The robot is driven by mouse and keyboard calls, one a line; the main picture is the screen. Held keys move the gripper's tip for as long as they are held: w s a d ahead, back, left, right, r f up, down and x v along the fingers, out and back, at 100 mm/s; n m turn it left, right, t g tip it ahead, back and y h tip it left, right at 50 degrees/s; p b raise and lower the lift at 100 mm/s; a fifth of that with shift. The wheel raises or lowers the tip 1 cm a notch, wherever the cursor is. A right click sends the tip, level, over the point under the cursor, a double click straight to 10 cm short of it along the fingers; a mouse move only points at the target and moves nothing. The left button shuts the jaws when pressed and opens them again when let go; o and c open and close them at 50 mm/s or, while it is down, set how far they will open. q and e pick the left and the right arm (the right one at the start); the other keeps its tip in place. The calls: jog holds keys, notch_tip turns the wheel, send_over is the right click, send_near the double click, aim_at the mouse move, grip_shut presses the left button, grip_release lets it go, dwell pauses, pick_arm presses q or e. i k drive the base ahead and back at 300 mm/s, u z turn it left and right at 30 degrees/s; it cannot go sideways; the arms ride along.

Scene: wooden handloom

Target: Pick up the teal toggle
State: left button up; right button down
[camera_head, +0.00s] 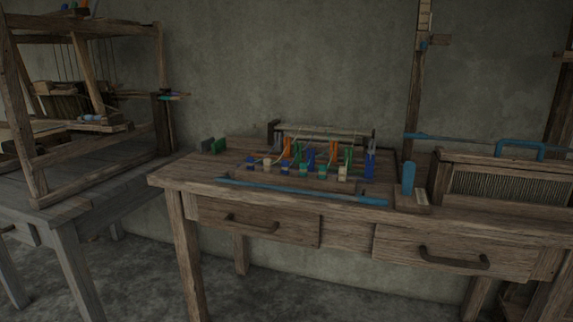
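No gripper of mine shows in this view. Several small coloured pieces in blue, green, orange and pale tones stand in rows on the middle wooden table; they are too small to tell whether one is the teal toggle. An upright blue-teal piece (408,178) stands at a small wooden block (411,199) near the table's front edge, right of the rows. A blue-teal handle (520,146) sits on top of a wooden frame (505,181) at the right. I cannot tell which of these is the toggle.
The wooden table (172,178) has two drawers (258,223) with dark handles. A long blue strip (300,190) lies along its front edge. A loom frame (88,153) stands on a grey table (75,212) at the left. A wooden post (416,100) rises behind the table.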

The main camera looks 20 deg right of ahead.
aim_at(303, 170)
jog(key=z, duration=0.5)
jog(key=i, duration=0.9)
jog(key=z, duration=0.6)
